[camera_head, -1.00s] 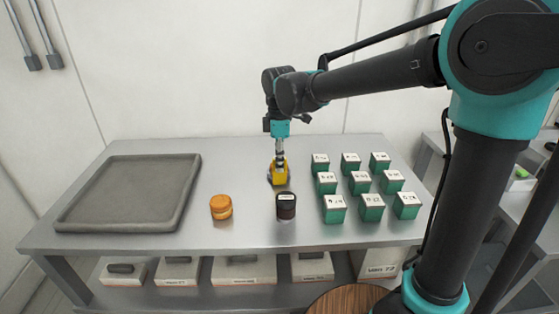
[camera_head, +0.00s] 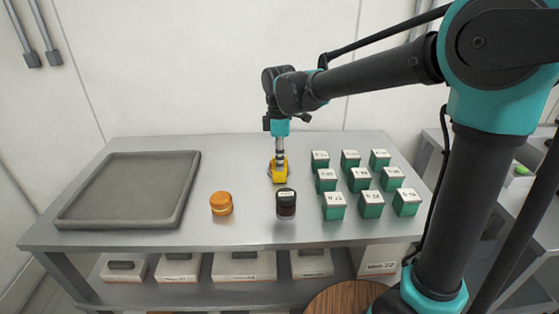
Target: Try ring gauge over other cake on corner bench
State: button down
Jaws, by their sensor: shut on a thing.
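My gripper (camera_head: 280,157) points down over the middle of the bench and is shut on a yellow piece (camera_head: 279,176), which seems to be the ring gauge. Its hole cannot be made out, and I cannot tell whether it touches the bench. An orange-brown round cake (camera_head: 221,204) with a pale middle band stands on the bench, front left of my gripper. A dark round pot or cake (camera_head: 286,207) with a labelled top stands just in front of the yellow piece. Both rounds are apart from the gripper.
The corner bench (camera_head: 250,232) is grey metal. A grey tray (camera_head: 185,190) lies empty at the left. Several green boxes with white tops (camera_head: 360,180) stand in rows at the right. Labelled boxes (camera_head: 244,266) sit on the shelf below. Bench between tray and orange cake is clear.

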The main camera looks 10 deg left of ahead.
jog(key=shift+r, duration=0.15)
dwell(0.4)
jog(key=shift+r, duration=4.75)
jog(key=shift+r, duration=0.1)
